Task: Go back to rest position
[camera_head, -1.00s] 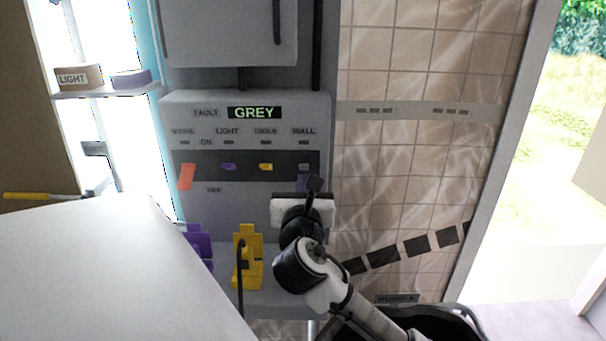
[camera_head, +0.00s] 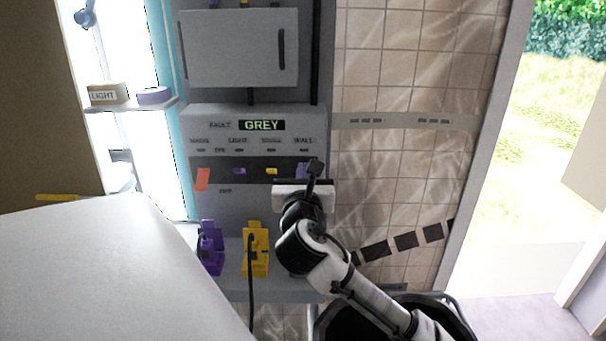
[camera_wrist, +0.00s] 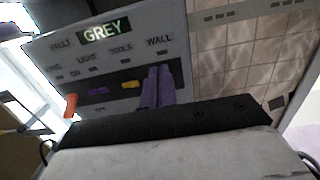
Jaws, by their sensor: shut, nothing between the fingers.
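My gripper (camera_head: 313,170) is in front of the right part of a grey panel (camera_head: 222,150), near the WALL label. It is shut with nothing held. The panel's display (camera_head: 262,125) reads GREY beside the word FAULT. An orange lever (camera_head: 202,179) hangs at the strip's left end. A small purple switch (camera_head: 239,171) and a yellow switch (camera_head: 271,171) sit right of it.
A purple holder (camera_head: 210,250) and a yellow holder (camera_head: 256,250) with a black cable stand on the ledge below. A white surface (camera_head: 100,270) fills the lower left. A grey cabinet (camera_head: 235,50) hangs above. A tiled wall (camera_head: 400,190) and an open doorway are at right.

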